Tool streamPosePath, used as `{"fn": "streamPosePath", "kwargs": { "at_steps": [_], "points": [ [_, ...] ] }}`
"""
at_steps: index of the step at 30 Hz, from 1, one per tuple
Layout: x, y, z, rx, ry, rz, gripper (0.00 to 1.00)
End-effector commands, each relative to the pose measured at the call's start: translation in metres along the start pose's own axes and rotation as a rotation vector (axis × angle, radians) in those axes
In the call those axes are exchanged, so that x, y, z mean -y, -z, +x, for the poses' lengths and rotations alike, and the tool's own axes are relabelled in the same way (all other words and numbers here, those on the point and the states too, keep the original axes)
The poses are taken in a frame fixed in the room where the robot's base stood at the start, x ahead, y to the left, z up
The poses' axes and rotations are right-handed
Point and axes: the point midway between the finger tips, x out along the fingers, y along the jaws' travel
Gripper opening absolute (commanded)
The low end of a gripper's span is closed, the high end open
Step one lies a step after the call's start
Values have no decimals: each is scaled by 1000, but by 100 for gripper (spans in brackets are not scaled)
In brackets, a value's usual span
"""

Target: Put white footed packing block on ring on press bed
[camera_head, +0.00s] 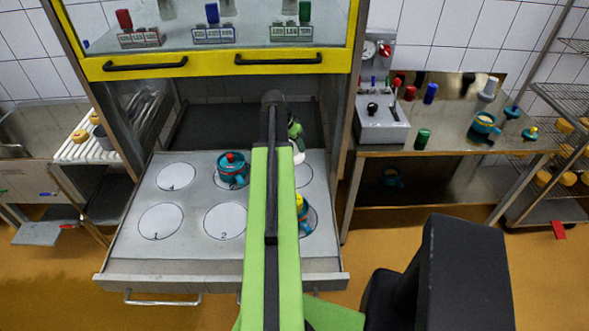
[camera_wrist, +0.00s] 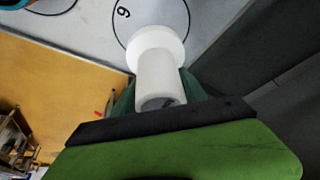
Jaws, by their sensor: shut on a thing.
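The white footed packing block (camera_wrist: 158,75) is in my gripper (camera_wrist: 158,92), which is shut on it. Its wide round foot points away from the wrist camera, over a printed ring (camera_wrist: 181,12) on the press bed. I cannot tell whether the foot touches the bed. In the head view my gripper (camera_head: 296,140) is partly hidden behind my arm, and a bit of the white block (camera_head: 299,156) shows above the back right ring (camera_head: 305,176). The grey press bed (camera_head: 190,252) has numbered rings in two rows.
A teal mould with a red top (camera_head: 231,170) stands on the back middle ring. Another teal mould with yellow (camera_head: 303,214) stands front right, partly hidden by my arm. Rings 1 (camera_head: 160,221) and 2 (camera_head: 225,221) are bare. A yellow-framed guard (camera_head: 215,64) hangs above the bed.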

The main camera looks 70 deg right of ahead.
Motion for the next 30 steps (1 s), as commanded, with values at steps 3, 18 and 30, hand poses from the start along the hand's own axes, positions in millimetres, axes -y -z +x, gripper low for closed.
{"fn": "streamPosePath", "kwargs": {
  "at_steps": [3, 18, 30],
  "points": [
    [0, -14, 35, 0, 0, 0, 0],
    [-1, -33, 83, 0, 0, 1, 0],
    [-2, -34, 85, 0, -1, 2, 0]
  ]
}}
